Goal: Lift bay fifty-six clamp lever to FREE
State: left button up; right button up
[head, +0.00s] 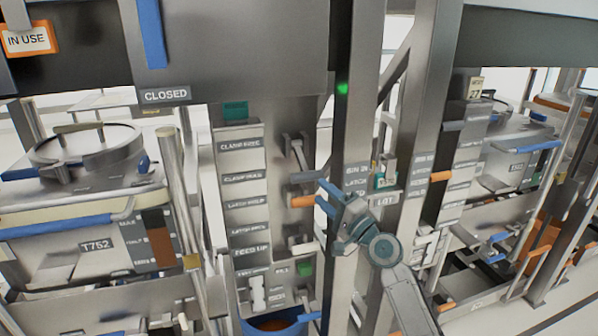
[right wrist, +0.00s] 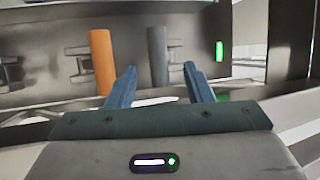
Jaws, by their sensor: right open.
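A label strip (head: 241,180) on the middle column reads CLAMP FREE, CLAMP HOLD, LATCH HOLD and FEED UP from top to bottom. A grey-handled lever (head: 305,177) sticks out about level with CLAMP HOLD; I take it as the clamp lever. An orange-handled lever (head: 302,201) is just below it, about level with LATCH HOLD. My right gripper (head: 323,194) is open at the levers' outer ends. In the right wrist view, the grey handle (right wrist: 157,57) lies between and beyond the open fingers, and the orange handle (right wrist: 101,60) is left of them. The bay number is unreadable. My left gripper is out of view.
A steel post (head: 353,120) with a green light stands close beside my right gripper. A bin marked T752 (head: 95,245) is at the left, under a CLOSED sign (head: 166,95). Another bin (head: 515,165) is at the right. A green block (head: 305,267) sits below the levers.

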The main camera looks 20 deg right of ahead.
aim_at(299, 174)
jog(key=p+x, duration=0.2)
jog(key=x, duration=0.7)
jog(key=shift+p, duration=0.35)
jog(key=shift+w+a, duration=0.2)
jog(key=shift+w, duration=0.25)
grip_shut()
